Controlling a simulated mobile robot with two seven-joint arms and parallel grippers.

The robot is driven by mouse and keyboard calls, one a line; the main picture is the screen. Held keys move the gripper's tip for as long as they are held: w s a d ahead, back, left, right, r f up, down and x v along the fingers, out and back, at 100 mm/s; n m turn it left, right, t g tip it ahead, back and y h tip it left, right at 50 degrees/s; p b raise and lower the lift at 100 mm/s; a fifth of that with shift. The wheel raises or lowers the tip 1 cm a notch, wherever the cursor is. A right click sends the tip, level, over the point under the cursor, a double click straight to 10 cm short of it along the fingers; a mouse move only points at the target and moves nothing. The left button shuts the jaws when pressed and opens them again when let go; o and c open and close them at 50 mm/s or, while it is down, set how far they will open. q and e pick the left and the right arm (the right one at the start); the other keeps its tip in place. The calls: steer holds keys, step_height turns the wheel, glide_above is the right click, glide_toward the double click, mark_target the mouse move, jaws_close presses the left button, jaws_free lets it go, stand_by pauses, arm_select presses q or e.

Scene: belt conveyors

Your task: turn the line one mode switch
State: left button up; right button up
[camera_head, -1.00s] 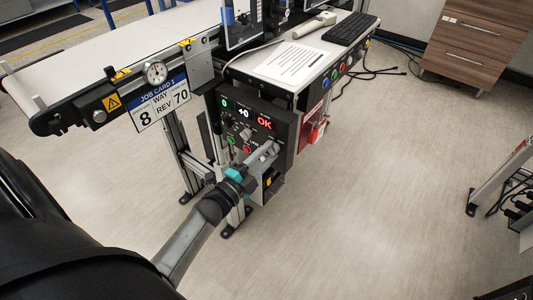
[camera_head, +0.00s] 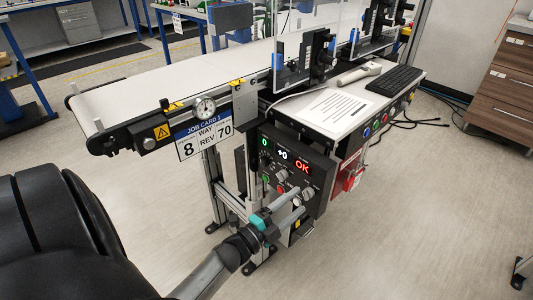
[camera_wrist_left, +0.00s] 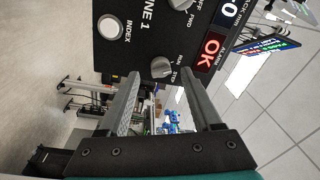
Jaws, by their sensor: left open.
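The line one control panel (camera_head: 291,171) is black, with lit displays reading 0, +0 and OK, and hangs below the conveyor. In the left wrist view its face (camera_wrist_left: 135,42) is marked LINE 1. A grey knob labelled RUN and STEP, the mode switch (camera_wrist_left: 162,67), sits just beyond and between my fingertips. My left gripper (camera_wrist_left: 160,82) is open, its two fingers either side of the knob's line; I cannot tell whether they touch it. In the head view my left gripper (camera_head: 291,202) is at the panel's lower part, hiding some of it. My right gripper is not in view.
Another knob marked OFF and FWD (camera_wrist_left: 182,4) and a white INDEX button (camera_wrist_left: 108,27) are close by. A conveyor belt (camera_head: 150,88) with a job card (camera_head: 203,138) is above left. A red box (camera_head: 349,172) hangs right of the panel.

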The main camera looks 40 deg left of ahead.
arm_select(q)
steer(key=s+a+f+p, duration=0.1)
steer(key=s, duration=1.1)
steer(key=shift+s+a, duration=0.3)
